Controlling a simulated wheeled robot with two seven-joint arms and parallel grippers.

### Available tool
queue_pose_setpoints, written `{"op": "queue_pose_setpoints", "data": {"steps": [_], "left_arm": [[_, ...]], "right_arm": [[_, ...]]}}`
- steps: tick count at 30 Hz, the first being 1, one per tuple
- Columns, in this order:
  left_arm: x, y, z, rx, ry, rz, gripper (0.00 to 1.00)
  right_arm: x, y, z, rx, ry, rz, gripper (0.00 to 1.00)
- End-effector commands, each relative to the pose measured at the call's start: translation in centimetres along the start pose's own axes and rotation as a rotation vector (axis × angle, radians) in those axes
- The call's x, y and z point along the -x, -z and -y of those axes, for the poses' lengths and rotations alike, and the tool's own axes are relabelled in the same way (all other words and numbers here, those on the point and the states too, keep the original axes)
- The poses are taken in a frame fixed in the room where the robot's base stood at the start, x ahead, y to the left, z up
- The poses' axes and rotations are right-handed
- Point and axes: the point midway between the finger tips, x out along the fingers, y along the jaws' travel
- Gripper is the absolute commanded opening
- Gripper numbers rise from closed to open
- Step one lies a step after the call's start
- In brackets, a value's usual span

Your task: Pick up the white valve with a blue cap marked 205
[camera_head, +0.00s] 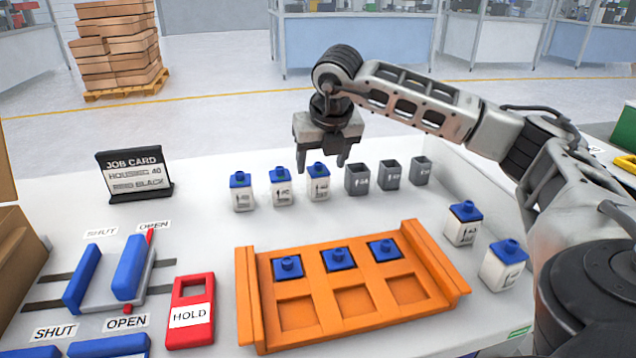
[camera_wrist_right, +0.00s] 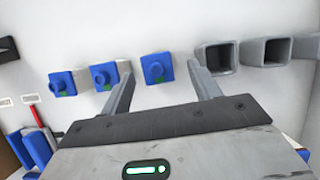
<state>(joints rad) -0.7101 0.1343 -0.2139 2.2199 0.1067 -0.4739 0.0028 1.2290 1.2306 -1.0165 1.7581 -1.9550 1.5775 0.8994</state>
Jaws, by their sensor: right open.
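Three white valves with blue caps stand in a row at the back of the table: left (camera_head: 241,192), middle (camera_head: 281,188) and right (camera_head: 318,184). Two more stand at the right, one farther (camera_head: 463,226) and one nearer (camera_head: 503,268). Their marks are too small to read, so I cannot tell which is 205. My right gripper (camera_head: 322,166) is open and empty above the right valve of the row. In the right wrist view that valve's cap (camera_wrist_right: 157,68) shows between the fingers (camera_wrist_right: 162,74). My left gripper is out of view.
Grey open-topped housings (camera_head: 357,181) continue the row rightward. An orange tray (camera_head: 243,300) holding three blue-topped pieces lies in front. A job card (camera_head: 134,176), blue-handled switches (camera_head: 130,268) and a red HOLD piece (camera_head: 190,312) are at left. Bare table lies between row and tray.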

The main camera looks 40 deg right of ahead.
Motion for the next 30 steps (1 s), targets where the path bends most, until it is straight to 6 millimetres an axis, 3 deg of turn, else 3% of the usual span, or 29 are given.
{"op": "queue_pose_setpoints", "data": {"steps": [5, 15, 23, 28, 30], "left_arm": [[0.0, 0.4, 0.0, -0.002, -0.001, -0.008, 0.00], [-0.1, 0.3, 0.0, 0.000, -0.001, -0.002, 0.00], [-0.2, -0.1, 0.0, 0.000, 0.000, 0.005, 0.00], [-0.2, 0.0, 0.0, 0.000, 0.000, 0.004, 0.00], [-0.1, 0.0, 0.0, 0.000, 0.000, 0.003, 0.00]], "right_arm": [[-1.2, 0.1, -0.1, 0.001, 0.001, -0.003, 0.62], [-5.5, 0.3, -0.3, 0.001, 0.000, -0.001, 0.62], [-5.7, 0.3, -0.3, 0.001, -0.001, 0.000, 0.62], [-5.7, 0.3, -0.3, 0.001, -0.001, 0.000, 0.15], [-5.7, 0.3, -0.3, 0.001, -0.001, 0.000, 0.12]]}}
